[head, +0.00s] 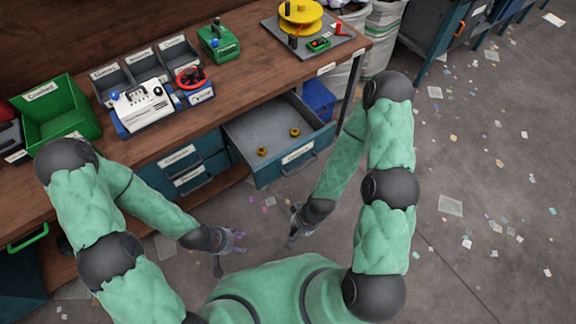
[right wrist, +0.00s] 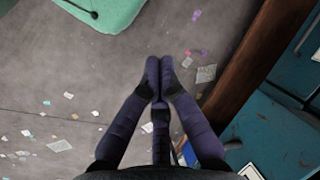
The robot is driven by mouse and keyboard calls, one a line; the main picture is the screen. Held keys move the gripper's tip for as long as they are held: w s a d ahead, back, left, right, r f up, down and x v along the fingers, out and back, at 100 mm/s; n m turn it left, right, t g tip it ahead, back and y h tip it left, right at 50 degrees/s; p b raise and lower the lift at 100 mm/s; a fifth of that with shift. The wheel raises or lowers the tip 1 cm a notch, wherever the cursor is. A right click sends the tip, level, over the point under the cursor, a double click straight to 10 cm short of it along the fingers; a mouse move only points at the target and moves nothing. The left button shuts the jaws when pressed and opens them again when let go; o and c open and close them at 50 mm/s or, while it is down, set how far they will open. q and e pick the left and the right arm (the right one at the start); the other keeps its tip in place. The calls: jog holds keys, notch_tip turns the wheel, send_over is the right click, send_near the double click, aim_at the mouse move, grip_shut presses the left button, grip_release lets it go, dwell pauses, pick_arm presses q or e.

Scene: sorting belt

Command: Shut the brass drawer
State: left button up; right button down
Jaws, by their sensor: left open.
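The brass drawer (head: 262,172) stands pulled out from under the workbench in the head view, a teal-fronted grey tray with a white label and a handle on its front. Two brass-coloured pieces (head: 294,132) lie apart on its floor. My right gripper (head: 291,240) is in front of the drawer over the floor, apart from it. In the right wrist view its dark fingers (right wrist: 158,65) meet at the tips with nothing visible between them. My left gripper (head: 240,242) is open and empty, further left, also over the floor and clear of the drawer.
Two shut teal drawers (head: 177,157) are left of the open one. The wooden bench top (head: 240,80) carries a green bin (head: 57,112), grey trays, a labelled device with a red wheel (head: 190,78) and a yellow reel (head: 300,14). A blue bin (head: 319,98) stands behind the drawer. Scraps litter the floor.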

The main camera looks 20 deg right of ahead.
jog(key=s+m+g+y, duration=0.35)
jog(key=s+m, duration=0.25)
jog(key=s, duration=0.2)
jog(key=w+a+r+m+y+b, duration=0.1)
jog(key=a+r+m+y, duration=0.1)
jog(key=a+m+y, duration=0.15)
jog(key=m+t+h+b, duration=0.5)
jog(key=m+t+b, duration=0.1)
jog(key=m+t, duration=1.45)
send_near(289, 157)
jog(key=shift+n, duration=0.5)
jog(key=x, duration=0.7)
jog(key=shift+a+f, duration=0.15)
pick_arm(q)
notch_tip(289, 157, down, 7)
jog(key=shift+d+f, duration=0.2)
